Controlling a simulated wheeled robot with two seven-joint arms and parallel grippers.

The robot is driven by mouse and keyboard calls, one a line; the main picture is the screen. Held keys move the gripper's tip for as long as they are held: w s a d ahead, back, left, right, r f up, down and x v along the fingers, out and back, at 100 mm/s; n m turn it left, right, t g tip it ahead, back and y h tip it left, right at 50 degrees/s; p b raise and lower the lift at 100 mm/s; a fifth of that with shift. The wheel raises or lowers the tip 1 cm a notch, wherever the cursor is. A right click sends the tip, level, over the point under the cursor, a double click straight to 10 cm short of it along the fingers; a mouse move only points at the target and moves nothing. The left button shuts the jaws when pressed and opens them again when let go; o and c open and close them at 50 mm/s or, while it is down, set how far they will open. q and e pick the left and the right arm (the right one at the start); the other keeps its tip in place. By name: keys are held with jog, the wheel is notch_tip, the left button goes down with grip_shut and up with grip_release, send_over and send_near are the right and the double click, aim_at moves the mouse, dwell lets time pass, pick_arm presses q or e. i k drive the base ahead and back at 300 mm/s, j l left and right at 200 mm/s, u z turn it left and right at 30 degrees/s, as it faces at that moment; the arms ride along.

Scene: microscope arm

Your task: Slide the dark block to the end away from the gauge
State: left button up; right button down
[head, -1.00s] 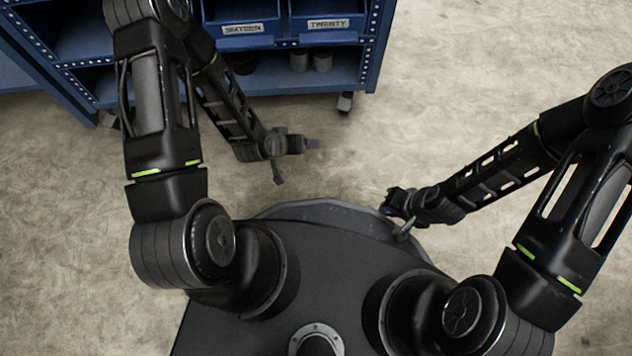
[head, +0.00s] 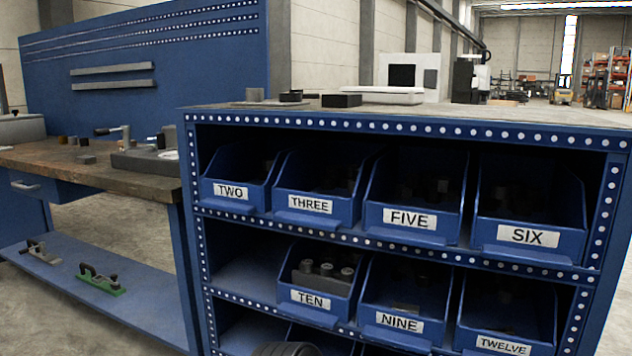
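A dark rectangular block (head: 341,100) lies on top of the blue bin cabinet, beside a flat pale slab (head: 392,96). On the wooden workbench at left, a dark grey flat piece (head: 140,161) carries a small dark part (head: 160,140) near its right end. A pale round piece (head: 168,154) sits at that end; I cannot tell whether it is a gauge. Which dark block the task names is not clear from this view. Neither gripper is in view.
The blue cabinet (head: 400,122) holds labelled bins, such as bin SIX (head: 527,234). The workbench (head: 150,186) stands left of it, with small parts and a lever-like tool (head: 112,130) on top. A lower shelf (head: 100,300) holds two small tools.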

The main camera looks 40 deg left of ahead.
aim_at(338, 100)
jog(key=u, duration=1.05)
